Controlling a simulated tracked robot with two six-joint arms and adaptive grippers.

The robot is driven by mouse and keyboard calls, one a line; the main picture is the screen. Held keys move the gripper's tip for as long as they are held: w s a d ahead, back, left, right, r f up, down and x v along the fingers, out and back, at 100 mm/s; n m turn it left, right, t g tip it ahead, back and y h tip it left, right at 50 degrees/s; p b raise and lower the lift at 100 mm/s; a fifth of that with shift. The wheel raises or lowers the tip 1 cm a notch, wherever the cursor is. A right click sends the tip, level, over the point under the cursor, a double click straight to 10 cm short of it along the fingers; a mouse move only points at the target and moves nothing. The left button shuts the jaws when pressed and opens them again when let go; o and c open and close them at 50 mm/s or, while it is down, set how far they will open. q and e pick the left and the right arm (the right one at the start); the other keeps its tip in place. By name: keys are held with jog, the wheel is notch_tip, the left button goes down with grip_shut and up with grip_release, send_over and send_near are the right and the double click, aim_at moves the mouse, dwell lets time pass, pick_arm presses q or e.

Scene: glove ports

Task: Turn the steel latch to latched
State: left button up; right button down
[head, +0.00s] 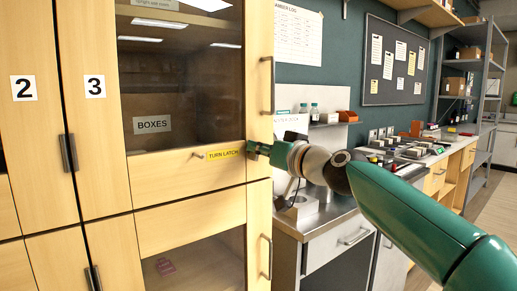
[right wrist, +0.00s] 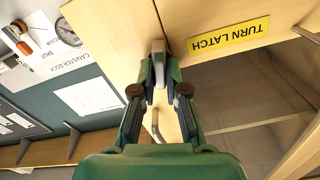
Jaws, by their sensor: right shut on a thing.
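The steel latch (right wrist: 158,62) shows as a small grey metal piece between my right fingertips in the right wrist view, at the edge of a wooden cabinet door. The fingers hide much of it, and I cannot tell whether it stands at latched. My right gripper (right wrist: 158,78) is shut on it. In the head view my right gripper (head: 254,149) reaches the cabinet's right side, beside the yellow TURN LATCH label (head: 223,154). That label also shows upside down in the right wrist view (right wrist: 228,37). My left gripper is in neither view.
A glass door labelled BOXES (head: 152,124) is above the latch. Vertical handles (head: 268,86) (head: 266,257) stand above and below my right gripper. A steel-topped counter (head: 318,220) stands right of the cabinet, under my right arm.

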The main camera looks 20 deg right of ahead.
jog(key=shift+w+d+f+m+p, duration=0.1)
jog(key=shift+d+f+m+p, duration=0.15)
jog(key=shift+m, duration=2.2)
jog(key=shift+f+m+p, duration=0.15)
jog(key=shift+m+p, duration=0.2)
jog(key=shift+m, duration=2.15)
jog(key=shift+w+d+f+m+p, duration=0.1)
jog(key=shift+d+f+m+p, duration=0.15)
jog(key=shift+m, duration=2.2)
jog(key=shift+a, duration=0.1)
jog(key=c, duration=1.2)
grip_release()
jog(key=shift+r, duration=0.1)
jog(key=shift+s, duration=0.1)
